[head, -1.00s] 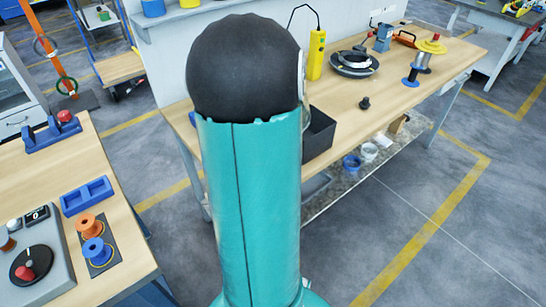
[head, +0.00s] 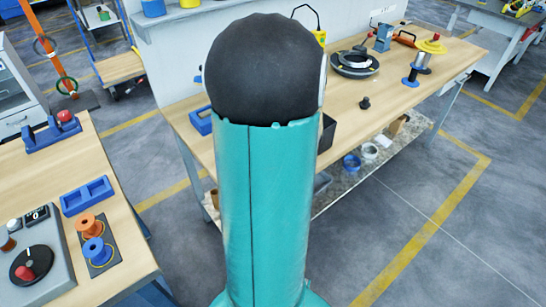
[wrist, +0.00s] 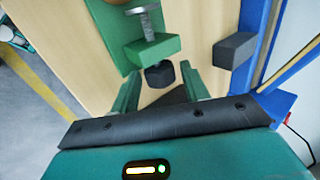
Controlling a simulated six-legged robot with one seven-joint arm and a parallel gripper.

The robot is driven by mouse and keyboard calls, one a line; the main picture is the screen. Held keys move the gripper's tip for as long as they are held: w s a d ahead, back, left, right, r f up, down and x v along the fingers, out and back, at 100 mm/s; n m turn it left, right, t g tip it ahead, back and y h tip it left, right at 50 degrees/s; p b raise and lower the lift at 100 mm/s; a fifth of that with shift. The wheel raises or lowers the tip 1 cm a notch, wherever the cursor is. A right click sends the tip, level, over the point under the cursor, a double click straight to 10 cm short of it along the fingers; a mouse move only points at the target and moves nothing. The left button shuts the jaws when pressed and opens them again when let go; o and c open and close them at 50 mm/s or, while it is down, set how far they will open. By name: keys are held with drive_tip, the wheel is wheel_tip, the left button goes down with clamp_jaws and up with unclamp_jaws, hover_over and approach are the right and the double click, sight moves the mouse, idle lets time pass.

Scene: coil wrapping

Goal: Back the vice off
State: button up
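The vice (wrist: 153,48) shows in the wrist view as a green block with a threaded metal screw (wrist: 146,24) and a black knob (wrist: 159,75) at its near end. My gripper (wrist: 161,92) has its two green fingers apart, one on each side of the knob in the picture. I cannot tell whether the fingers touch it. A dark shape lies below the knob between the fingers. In the head view my teal arm fills the middle, and neither the vice nor the gripper shows.
In the wrist view a dark grey block (wrist: 234,50) is right of the vice, near a blue frame (wrist: 254,25). A second table (head: 35,180) stands left.

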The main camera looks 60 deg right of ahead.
drive_tip(key=shift+w, duration=0.15)
drive_tip(key=shift+w+d+r+g+y, duration=0.1)
drive_tip(key=shift+g+y, duration=0.2)
drive_tip(key=shift+g, duration=0.3)
drive_tip(key=shift+w+d+r+g+y, duration=0.1)
drive_tip(key=shift+g+y, duration=0.2)
drive_tip(key=shift+g, duration=0.7)
drive_tip(key=shift+y, duration=0.3)
drive_tip(key=shift+w+d+g+y, duration=0.1)
drive_tip(key=shift+w+g+y, duration=0.25)
drive_tip(key=shift+g, duration=0.55)
drive_tip(key=shift+d+g+y, duration=0.1)
drive_tip(key=shift+g+y, duration=0.25)
drive_tip(key=shift+g, duration=0.35)
